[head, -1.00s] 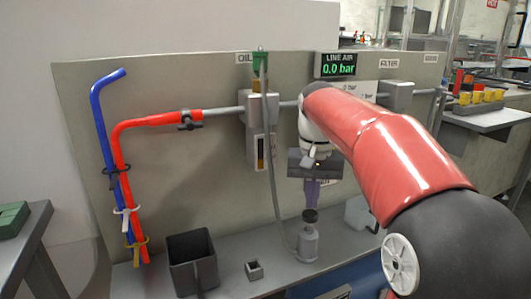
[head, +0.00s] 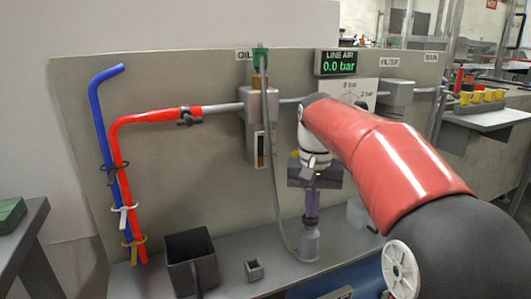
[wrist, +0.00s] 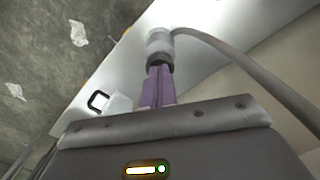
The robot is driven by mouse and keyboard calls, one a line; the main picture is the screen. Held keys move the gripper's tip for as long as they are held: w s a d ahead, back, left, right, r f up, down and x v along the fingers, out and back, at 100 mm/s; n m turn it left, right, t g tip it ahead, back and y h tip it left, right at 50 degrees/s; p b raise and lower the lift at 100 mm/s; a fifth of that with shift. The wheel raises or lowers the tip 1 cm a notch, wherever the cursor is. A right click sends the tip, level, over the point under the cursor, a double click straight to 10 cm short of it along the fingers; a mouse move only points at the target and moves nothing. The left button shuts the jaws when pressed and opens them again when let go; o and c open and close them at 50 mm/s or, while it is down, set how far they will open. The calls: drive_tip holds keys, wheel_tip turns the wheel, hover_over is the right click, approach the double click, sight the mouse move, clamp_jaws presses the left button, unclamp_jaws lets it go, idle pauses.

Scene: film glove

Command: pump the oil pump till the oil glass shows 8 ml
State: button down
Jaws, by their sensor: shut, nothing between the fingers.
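The oil pump (head: 309,246) is a small grey bottle with a dark top, standing on the bench shelf with a hose to the oil unit (head: 260,108). The oil glass (head: 260,150) is a narrow upright window on that unit with an amber strip. Its level in ml is too small to read. My gripper (head: 311,214), with purple fingers, is shut and empty, pointing down onto the pump's top. In the wrist view the fingertips (wrist: 159,68) meet the pump's black knob (wrist: 160,58), and the pump body (wrist: 159,41) shows beyond.
The line air display (head: 339,63) reads 0.0 bar, with a dial plate (head: 364,92) below it. Blue (head: 97,110) and red (head: 119,150) pipes stand at left.

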drive_tip(key=shift+f, duration=0.4)
drive_tip(key=shift+r, duration=0.1)
drive_tip(key=shift+r+p, duration=1.7)
drive_tip(key=shift+p, duration=0.15)
drive_tip(key=shift+f, duration=0.25)
